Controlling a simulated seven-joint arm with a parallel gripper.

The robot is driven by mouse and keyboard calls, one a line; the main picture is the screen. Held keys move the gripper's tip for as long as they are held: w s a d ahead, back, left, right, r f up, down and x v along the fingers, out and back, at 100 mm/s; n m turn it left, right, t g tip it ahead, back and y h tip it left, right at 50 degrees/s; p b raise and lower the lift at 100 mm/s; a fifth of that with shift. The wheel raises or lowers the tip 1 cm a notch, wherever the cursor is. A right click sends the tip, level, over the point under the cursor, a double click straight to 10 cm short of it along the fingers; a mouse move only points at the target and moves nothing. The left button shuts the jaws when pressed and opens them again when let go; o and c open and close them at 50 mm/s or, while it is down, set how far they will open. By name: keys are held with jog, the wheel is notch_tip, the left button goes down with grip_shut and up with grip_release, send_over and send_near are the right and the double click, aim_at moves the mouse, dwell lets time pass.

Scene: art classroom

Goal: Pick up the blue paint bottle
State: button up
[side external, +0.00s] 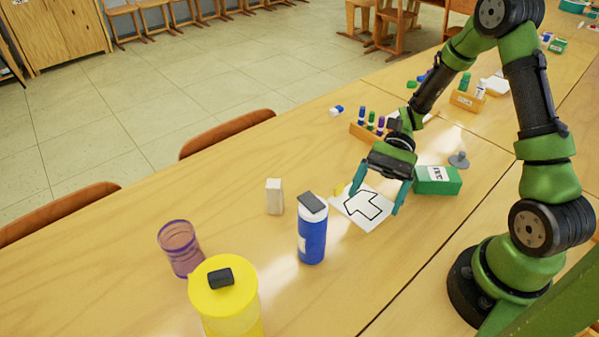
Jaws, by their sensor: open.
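The blue paint bottle (312,241) stands upright on the wooden table, near the middle of the side external view. It has a white top with a dark grey cap piece and a pale label on its left side. My gripper (376,200) is to the right of and beyond the bottle, pointing down over a white sheet with a black outline drawing (349,208). Its two teal fingers are spread apart, with nothing seen between them. The gripper is apart from the bottle.
A yellow bottle (226,300) and a purple see-through cup (179,248) stand left of the blue bottle. A small whitish block (274,196) stands behind it. A green box (438,180) lies right of my gripper. A wooden marker holder (366,133) is beyond. Chair backs (226,133) line the far edge.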

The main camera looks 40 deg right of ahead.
jog(key=w+y, duration=0.1)
jog(key=w+m+y, duration=0.1)
jog(key=m+t+y, duration=0.1)
jog(key=shift+w+a+y, duration=0.3)
jog(key=shift+w, duration=0.1)
notch_tip(320, 180, up, 2)
jog(key=w+m+t+y, duration=0.1)
jog(key=w, duration=0.1)
send_near(303, 227)
jog(key=a, duration=0.4)
jog(key=shift+s+a+f, duration=0.1)
jog(key=shift+s+a, duration=0.05)
jog(key=shift+a, duration=0.7)
jog(key=shift+s+a, duration=0.2)
jog(key=shift+a, duration=0.65)
jog(key=shift+s+a+f, duration=0.1)
jog(key=shift+s+a, duration=0.05)
jog(key=shift+a, duration=0.7)
jog(key=shift+r, duration=0.1)
jog(key=c, duration=1.4)
